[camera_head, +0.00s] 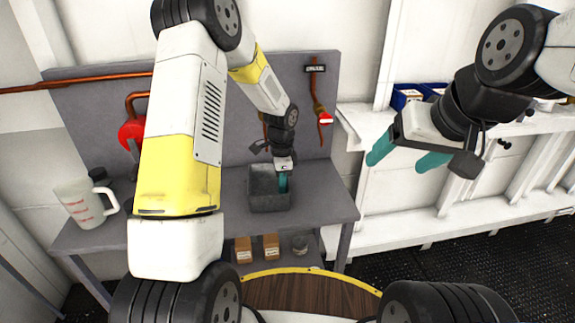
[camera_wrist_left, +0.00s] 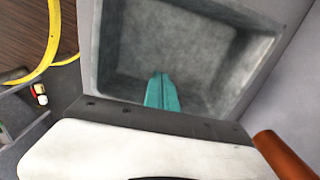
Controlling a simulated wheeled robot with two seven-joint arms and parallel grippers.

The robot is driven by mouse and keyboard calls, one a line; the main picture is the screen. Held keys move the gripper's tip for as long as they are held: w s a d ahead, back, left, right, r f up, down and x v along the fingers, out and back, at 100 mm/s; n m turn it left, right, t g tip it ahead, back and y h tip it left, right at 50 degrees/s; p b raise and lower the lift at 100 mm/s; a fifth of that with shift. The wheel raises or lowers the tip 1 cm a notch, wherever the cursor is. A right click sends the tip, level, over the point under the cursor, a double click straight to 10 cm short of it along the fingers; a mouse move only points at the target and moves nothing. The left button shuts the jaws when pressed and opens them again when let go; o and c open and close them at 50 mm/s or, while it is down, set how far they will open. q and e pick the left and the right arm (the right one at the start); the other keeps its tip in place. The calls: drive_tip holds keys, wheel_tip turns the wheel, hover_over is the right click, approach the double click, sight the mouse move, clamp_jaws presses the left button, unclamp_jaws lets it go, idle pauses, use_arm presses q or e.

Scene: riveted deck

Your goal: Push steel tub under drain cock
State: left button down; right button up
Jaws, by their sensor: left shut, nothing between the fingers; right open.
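The steel tub (camera_head: 268,203) is a grey, open-topped box on the grey bench (camera_head: 328,207), close to the back panel. In the left wrist view the tub (camera_wrist_left: 190,50) fills the upper middle and looks empty inside. My left gripper (camera_head: 283,183) is shut with nothing in it, its teal fingers (camera_wrist_left: 161,92) over or inside the tub's opening; I cannot tell whether they touch a wall. A copper pipe with a red-handled cock (camera_head: 325,118) hangs on the back panel, right of the tub. My right gripper (camera_head: 408,158) is open and empty, off to the right.
A white measuring jug (camera_head: 84,203) and a dark jar stand at the bench's left end. A red round fitting (camera_head: 133,134) is on the panel's left. Small boxes (camera_head: 271,246) sit on the lower shelf. The bench right of the tub is clear.

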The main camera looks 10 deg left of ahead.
sight(293, 194)
use_arm(q)
drive_tip(key=shift+f, duration=0.3)
drive_tip(key=d, duration=0.1)
drive_tip(key=w+d, duration=0.1)
drive_tip(key=d, duration=0.1)
drive_tip(key=shift+d, duration=0.3)
drive_tip(key=shift+r, duration=0.1)
